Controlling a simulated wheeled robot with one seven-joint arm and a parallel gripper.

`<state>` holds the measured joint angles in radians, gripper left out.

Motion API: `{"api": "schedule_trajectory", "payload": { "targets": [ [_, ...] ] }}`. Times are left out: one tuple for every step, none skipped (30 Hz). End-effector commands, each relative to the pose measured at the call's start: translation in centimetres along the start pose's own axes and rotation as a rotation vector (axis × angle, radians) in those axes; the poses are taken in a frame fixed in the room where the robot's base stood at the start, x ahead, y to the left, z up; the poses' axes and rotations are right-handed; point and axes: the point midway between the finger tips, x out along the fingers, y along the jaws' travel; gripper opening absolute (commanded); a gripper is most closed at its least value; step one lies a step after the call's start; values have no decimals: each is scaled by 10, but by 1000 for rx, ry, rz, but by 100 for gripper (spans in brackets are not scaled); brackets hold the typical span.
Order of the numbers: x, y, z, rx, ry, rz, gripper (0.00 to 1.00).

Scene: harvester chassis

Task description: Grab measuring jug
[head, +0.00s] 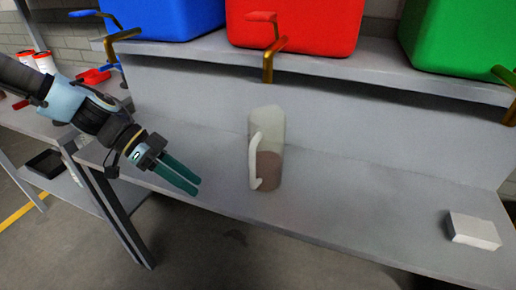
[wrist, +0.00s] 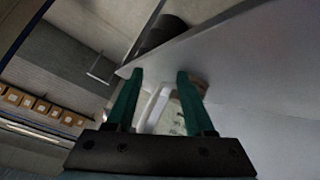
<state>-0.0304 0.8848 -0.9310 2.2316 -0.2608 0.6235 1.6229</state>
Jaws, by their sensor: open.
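A clear measuring jug (head: 266,150) with a white handle stands upright on the grey shelf, with brownish content in its lower part. Its handle faces left, towards my gripper. My gripper (head: 196,186) is to the left of the jug, with its teal fingers pointing right and down near the shelf's front edge. It is open, empty and apart from the jug. In the wrist view the white handle (wrist: 155,106) shows between the two fingers (wrist: 160,75), farther ahead, and part of the jug is hidden behind the right finger.
Blue (head: 165,14), red (head: 318,28) and green (head: 460,35) containers with taps stand on the upper ledge. A white block (head: 473,229) lies at the right. The shelf between jug and block is clear.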

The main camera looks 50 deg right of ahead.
Motion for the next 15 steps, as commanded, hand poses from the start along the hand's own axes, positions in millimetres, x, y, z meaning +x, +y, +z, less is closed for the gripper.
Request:
{"api": "schedule_trajectory", "payload": {
  "targets": [
    [4,2,-25,110,74,31,53],
    [5,2,-38,173,112,42,53],
    [6,4,-53,247,157,52,53],
    [6,5,-63,296,187,57,53],
    [5,5,-71,339,213,59,53],
    [4,6,-81,386,243,61,53],
    [4,7,-86,415,261,62,53],
    [3,8,-91,437,276,63,53],
    [4,9,-96,460,290,63,53],
    [5,10,-99,473,297,63,53],
    [8,10,-101,480,302,63,53],
    [12,12,-104,486,305,64,53],
    [17,13,-106,488,306,65,53],
    [22,13,-107,487,305,65,53],
    [28,14,-108,486,303,65,53]
  ]
}}
